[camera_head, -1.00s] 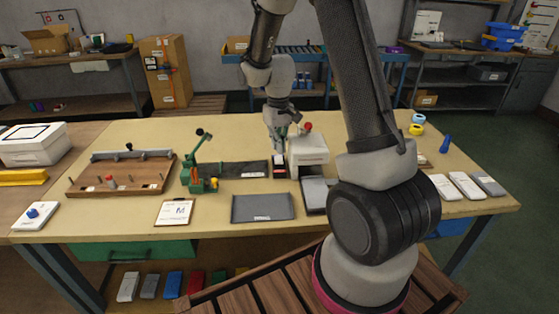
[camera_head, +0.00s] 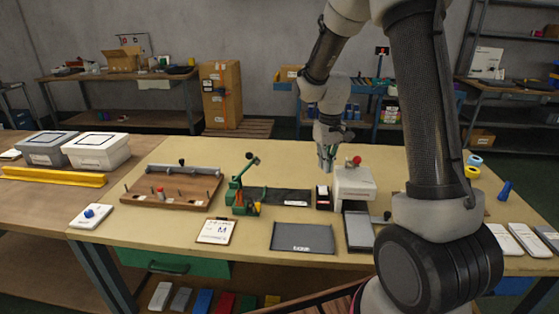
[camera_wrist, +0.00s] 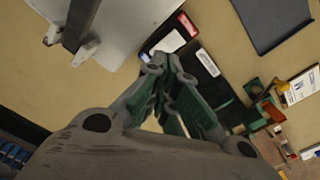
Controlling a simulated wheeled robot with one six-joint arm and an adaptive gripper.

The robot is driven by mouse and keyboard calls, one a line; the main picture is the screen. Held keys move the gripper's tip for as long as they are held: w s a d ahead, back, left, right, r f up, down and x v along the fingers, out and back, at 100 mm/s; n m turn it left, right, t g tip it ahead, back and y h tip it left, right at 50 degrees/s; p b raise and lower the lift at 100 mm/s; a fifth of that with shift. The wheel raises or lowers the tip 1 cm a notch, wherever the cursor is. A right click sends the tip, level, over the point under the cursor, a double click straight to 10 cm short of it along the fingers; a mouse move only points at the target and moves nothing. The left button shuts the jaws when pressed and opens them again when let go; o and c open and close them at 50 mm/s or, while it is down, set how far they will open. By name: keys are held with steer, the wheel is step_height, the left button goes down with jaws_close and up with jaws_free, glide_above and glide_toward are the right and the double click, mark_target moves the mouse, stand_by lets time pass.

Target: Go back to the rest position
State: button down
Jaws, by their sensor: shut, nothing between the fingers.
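My gripper (camera_head: 326,165) is in the air over the back middle of the table, just left of the white machine with a red knob (camera_head: 355,187). It is shut and holds nothing. In the wrist view its green fingers (camera_wrist: 165,62) are together at the tips, above the table. The gripper looks clear of these things. My arm rises on the right of the head view and hides part of the table's right side.
On the table (camera_head: 180,232) stand a green press (camera_head: 243,190), a wooden board with pegs (camera_head: 172,187), a clipboard (camera_head: 217,230) and a dark grey mat (camera_head: 302,237). Blue and yellow rolls (camera_head: 472,171) lie at the right.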

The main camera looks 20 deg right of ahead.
steer(key=s+r+t, duration=0.2)
steer(key=s+r, duration=1)
steer(key=r, duration=0.3)
steer(key=s+r+m+t, duration=0.1)
steer(key=s+r+t, duration=0.1)
steer(key=s, duration=1.2)
steer(key=shift+v, duration=0.85)
steer(key=shift+d, duration=0.1)
